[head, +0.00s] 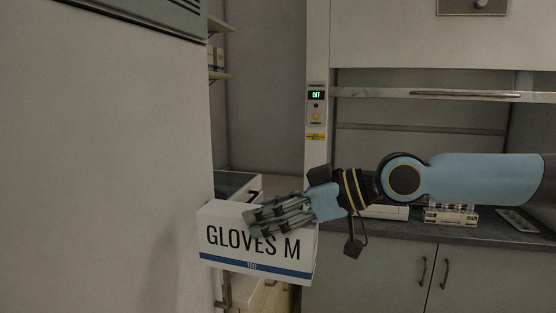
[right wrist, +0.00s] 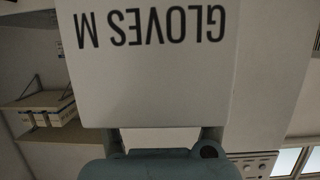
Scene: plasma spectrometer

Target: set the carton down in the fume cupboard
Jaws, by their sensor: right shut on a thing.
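The carton (head: 225,262) is a white box marked "GLOVES M" with a blue stripe, in the lower middle of the head view. My right gripper (head: 268,217) is shut on the carton across its upper part, and holds it upright left of the fume cupboard. The carton (right wrist: 155,85) fills the upper middle of the right wrist view, its lettering upside down. The fume cupboard (head: 420,110) stands at the right, with its sash raised and its dark work surface partly hidden behind my right arm. My left gripper is not in view.
A rack (head: 450,215) with small vessels and a flat tray (head: 518,220) stand on the cupboard's work surface. A white object (head: 388,212) sits behind my wrist. The control panel (head: 316,110) reads "OFF". A large pale wall or cabinet side (head: 110,150) fills the left.

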